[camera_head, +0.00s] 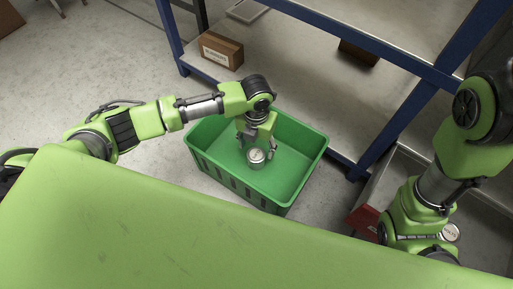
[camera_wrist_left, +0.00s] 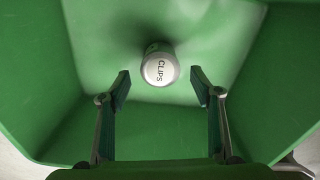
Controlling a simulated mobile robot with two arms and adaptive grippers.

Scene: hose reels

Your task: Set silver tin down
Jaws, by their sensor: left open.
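The silver tin (camera_head: 257,156) stands upright in the green crate (camera_head: 305,172), its lid facing up. In the left wrist view the tin (camera_wrist_left: 160,70) has a white lid marked "CLIPS" and rests on the crate floor, just beyond my fingertips. My left gripper (camera_head: 258,148) reaches down into the crate over the tin. In the left wrist view my left gripper (camera_wrist_left: 162,92) is open, with a gap between each finger and the tin. My right arm comes in at the right edge of the head view; its fingers are not clearly seen.
A blue-framed shelf (camera_head: 330,95) stands behind the crate, with a cardboard box (camera_head: 221,50) on it. A second silver-lidded tin (camera_head: 449,232) shows beside my right arm, near a red-fronted bin (camera_head: 365,220). The floor left of the crate is clear.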

